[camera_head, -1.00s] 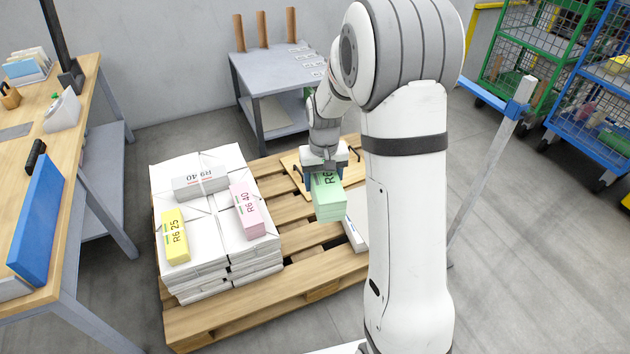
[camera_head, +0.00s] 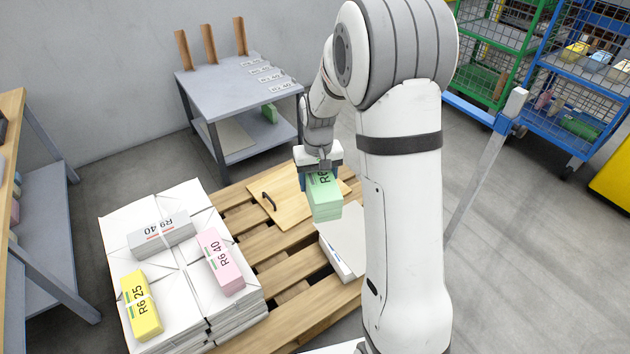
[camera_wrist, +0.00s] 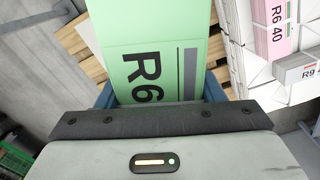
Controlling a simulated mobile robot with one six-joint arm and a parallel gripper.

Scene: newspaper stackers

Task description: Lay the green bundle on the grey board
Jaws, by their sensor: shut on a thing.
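My gripper (camera_head: 321,172) is shut on the green bundle (camera_head: 325,201), which hangs above the pallet in the head view. In the wrist view, the green bundle (camera_wrist: 150,50), marked "R6", sits between the blue fingers (camera_wrist: 160,92); part of its label is hidden by the gripper body. A flat light-grey board (camera_head: 236,138) lies on the lower shelf of the grey side table, behind and left of my gripper. A pale flat sheet (camera_head: 347,228) on the pallet is partly hidden by my arm. I cannot tell for certain which one is the grey board.
The wooden pallet (camera_head: 284,270) carries white stacks with a grey (camera_head: 160,238), a pink (camera_head: 221,262) and a yellow bundle (camera_head: 141,305), and a handled wooden board (camera_head: 283,195). The side table (camera_head: 235,82) has upright posts. Wire carts (camera_head: 560,120) stand right.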

